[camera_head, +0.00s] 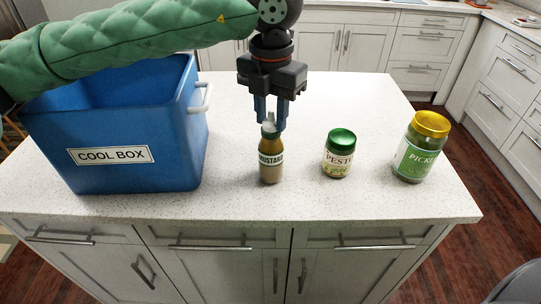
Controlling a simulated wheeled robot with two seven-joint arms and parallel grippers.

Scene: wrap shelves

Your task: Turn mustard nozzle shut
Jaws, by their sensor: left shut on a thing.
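The mustard bottle (270,163) stands upright on the white speckled counter, with a yellow-brown body, a "MUSTARD" label and a pale nozzle (268,126) on top. My left gripper (270,122) points straight down above the bottle. Its blue fingers are shut on the nozzle, one on each side. The fingers hide part of the nozzle, so I cannot tell how far it is turned. My right gripper is not in view.
A blue cool box (110,130) with a white handle stands at the left. A pesto jar (338,155) with a green lid and a pickle jar (420,150) with a yellow lid stand to the right. The counter (345,95) behind the jars is clear.

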